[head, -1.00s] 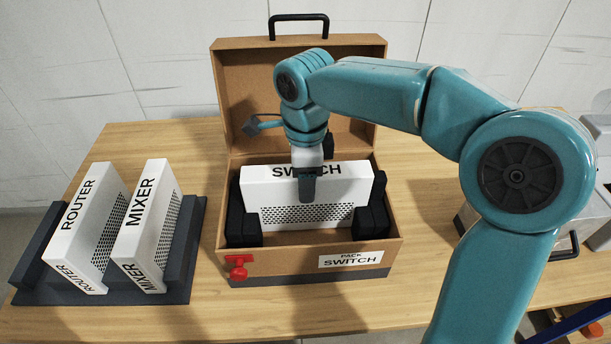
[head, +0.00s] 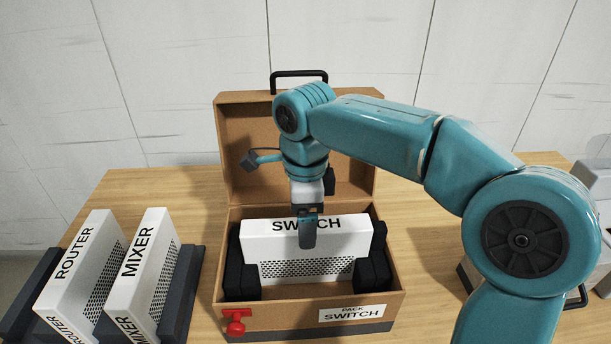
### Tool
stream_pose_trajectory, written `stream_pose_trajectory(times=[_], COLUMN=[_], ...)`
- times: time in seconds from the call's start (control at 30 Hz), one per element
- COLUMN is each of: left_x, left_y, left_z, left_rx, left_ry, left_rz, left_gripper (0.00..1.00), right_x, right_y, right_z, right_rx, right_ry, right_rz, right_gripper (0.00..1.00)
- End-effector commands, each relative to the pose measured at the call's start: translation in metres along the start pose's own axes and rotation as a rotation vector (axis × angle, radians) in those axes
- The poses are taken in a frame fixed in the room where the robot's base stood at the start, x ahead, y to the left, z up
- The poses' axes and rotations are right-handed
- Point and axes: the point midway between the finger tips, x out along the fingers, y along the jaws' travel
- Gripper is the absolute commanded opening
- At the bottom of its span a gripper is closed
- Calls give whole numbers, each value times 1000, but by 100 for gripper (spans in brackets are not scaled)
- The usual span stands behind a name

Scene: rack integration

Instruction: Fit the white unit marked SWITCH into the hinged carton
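The white unit marked SWITCH (head: 335,248) stands upright inside the open hinged carton (head: 280,318), between black padding blocks (head: 241,272) at its left and right ends. Its top edge shows above the padding. My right gripper (head: 307,232) comes down from above at the middle of the unit's top edge. One dark finger overlaps the unit's front face. The other finger is hidden behind, so whether they clamp the unit or stand apart is unclear. The carton lid (head: 235,150) stands open at the back. My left gripper is out of view.
White units marked ROUTER (head: 75,262) and MIXER (head: 145,270) lean in a dark rack (head: 187,285) left of the carton. A red latch (head: 235,322) sits on the carton's front left. A grey object (head: 595,190) is partly visible at far right.

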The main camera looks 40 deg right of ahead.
Motion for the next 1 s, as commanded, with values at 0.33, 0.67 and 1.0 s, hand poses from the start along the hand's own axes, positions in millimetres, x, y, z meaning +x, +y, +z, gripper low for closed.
stream_pose_trajectory(times=[0.33, 0.67, 1.0], left_x=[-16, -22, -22], left_y=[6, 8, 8], left_z=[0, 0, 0], left_rx=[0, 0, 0], left_ry=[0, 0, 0], left_rz=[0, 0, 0], left_gripper=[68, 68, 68], right_x=[-92, -123, -122], right_y=[0, 0, 0], right_z=[1, 0, 0], right_rx=[0, -1, 0], right_ry=[-3, -1, -1], right_rz=[-3, -1, -1], right_gripper=[82, 82, 82])
